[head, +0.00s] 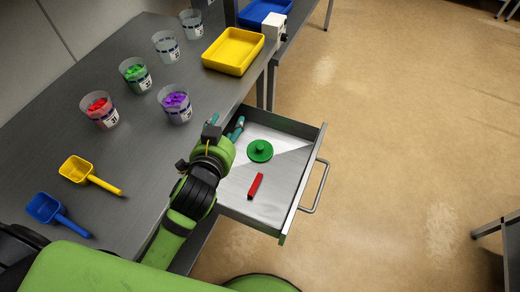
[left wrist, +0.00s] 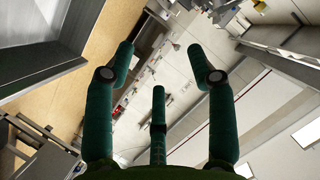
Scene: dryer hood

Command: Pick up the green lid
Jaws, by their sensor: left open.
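The green lid (head: 260,151), a round disc with a small knob, lies flat in the open metal drawer (head: 236,203) in the head view. My left gripper (head: 232,126) is at the drawer's left side, beside the lid and apart from it, partly hidden behind my own wrist. In the left wrist view its teal fingers (left wrist: 160,70) are spread with nothing between them. The lid does not show in that view. My right gripper does not show in either view.
A red block (head: 255,186) lies in the drawer near the lid. The table (head: 130,187) holds several cups, a yellow scoop (head: 78,169), a blue scoop (head: 45,207) and a yellow tray (head: 233,50). The drawer handle (head: 318,188) sticks out over open floor.

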